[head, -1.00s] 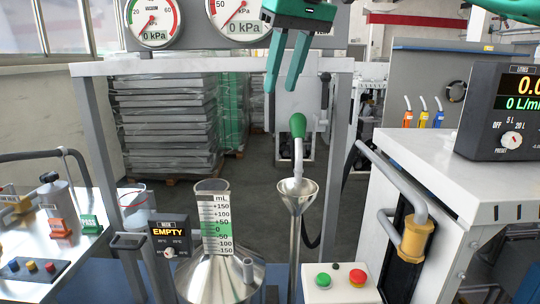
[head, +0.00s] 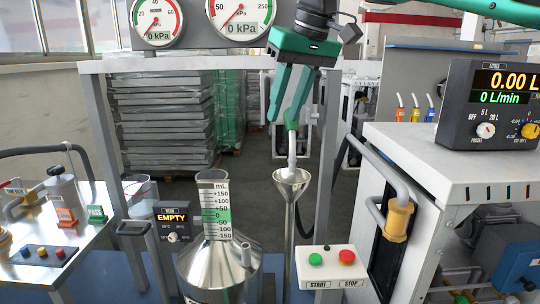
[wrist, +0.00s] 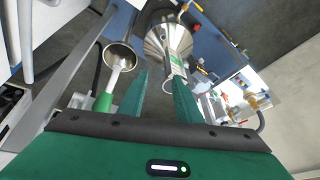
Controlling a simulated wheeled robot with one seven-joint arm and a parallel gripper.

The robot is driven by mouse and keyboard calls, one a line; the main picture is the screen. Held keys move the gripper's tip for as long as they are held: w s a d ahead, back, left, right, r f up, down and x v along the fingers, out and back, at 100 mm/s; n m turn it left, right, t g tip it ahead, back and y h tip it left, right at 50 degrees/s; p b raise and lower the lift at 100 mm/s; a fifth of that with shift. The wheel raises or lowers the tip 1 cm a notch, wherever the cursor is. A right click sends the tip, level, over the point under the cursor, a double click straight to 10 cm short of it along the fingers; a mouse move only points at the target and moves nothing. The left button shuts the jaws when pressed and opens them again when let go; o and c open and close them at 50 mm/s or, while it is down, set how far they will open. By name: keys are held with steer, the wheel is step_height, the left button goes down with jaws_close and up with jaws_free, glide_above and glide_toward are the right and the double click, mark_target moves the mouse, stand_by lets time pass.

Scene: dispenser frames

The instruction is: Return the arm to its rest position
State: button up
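My gripper (head: 289,118) is in the upper middle of the head view, its two green fingers pointing down and apart, with nothing between them. In the wrist view my gripper (wrist: 160,92) also shows its fingers spread and empty. In the head view the fingers overlap the top of a green-handled white nozzle (head: 292,142), which stands in a steel funnel (head: 291,180). In the wrist view the nozzle's green part (wrist: 103,101) lies left of the fingers, apart from them, with its white spout in the funnel mouth (wrist: 120,57).
A steel measuring can (head: 220,262) with a graduated neck stands left of the funnel. A START/STOP box (head: 331,262) is to the right. A white dispenser cabinet (head: 450,165) with a display unit (head: 490,105) fills the right side. Pressure gauges (head: 157,20) hang above the grey frame.

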steer(key=s+d+f+m+h, duration=0.15)
steer(key=s+d+f, duration=0.25)
steer(key=d+f, duration=0.55)
steer(key=s+d+f+m+t+h, duration=0.1)
steer(key=s+d+f+m, duration=0.3)
steer(key=d+f, duration=0.6)
steer(key=s+d+f+m+h, duration=0.1)
steer(key=s+d+f, duration=0.4)
steer(key=d+f, duration=0.45)
steer(key=s+d+f+m+g, duration=0.1)
steer(key=s+d, duration=0.3)
steer(key=s, duration=0.4)
steer(key=s+d+f+m+g, duration=0.2)
steer(key=s+d+m+g, duration=0.1)
steer(key=s, duration=0.4)
steer(key=shift+s+d+f+m+y, duration=0.2)
steer(key=shift+s+d+m+y, duration=0.15)
steer(key=shift+d+m, duration=0.4)
steer(key=shift+w+f, duration=0.25)
steer(key=shift+w, duration=0.35)
